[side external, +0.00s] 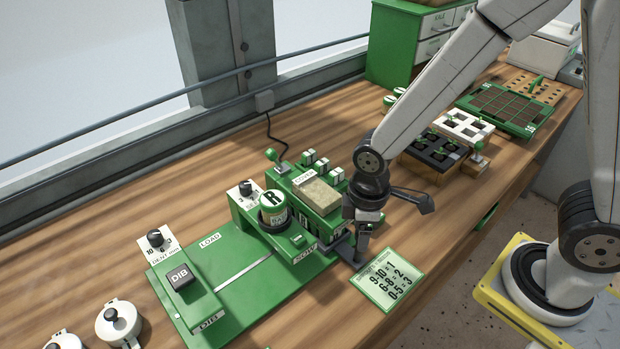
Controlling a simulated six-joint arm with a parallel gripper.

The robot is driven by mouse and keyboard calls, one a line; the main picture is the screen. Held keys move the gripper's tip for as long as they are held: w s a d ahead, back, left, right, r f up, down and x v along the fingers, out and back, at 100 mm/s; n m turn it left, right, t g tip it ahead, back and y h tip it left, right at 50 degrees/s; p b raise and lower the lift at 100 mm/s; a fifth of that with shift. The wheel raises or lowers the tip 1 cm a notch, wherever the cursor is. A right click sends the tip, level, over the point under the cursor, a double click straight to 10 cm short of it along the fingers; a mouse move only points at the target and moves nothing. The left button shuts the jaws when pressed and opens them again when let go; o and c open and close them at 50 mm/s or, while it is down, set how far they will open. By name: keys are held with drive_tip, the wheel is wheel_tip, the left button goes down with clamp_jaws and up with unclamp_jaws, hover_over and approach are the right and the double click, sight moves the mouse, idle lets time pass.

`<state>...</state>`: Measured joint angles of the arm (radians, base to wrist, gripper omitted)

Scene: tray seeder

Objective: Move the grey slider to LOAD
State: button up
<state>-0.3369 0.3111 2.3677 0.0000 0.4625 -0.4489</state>
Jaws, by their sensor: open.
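The green seeder (245,280) stands on the wooden bench, with LOAD (210,240) marked at its back, DIB (212,318) at its front left and SOW (305,253) at its right. A thin pale line runs across its flat green bed. My gripper (357,257) points down at the right end of the seeder, just past SOW, and is open. A dark grey piece (342,246), which looks like the slider, shows beside the fingers at that end. The fingers partly hide it, and I cannot tell whether they touch it.
A green number card (388,279) lies right of my gripper. A dial (246,190), a round R canister (273,209) and a COVER hopper (318,195) rise behind SOW. A black DIB button block (181,277) stands at left. Trays (510,108) lie at the back right.

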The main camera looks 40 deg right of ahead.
drive_tip(key=shift+f, duration=0.2)
clamp_jaws()
idle(1.4)
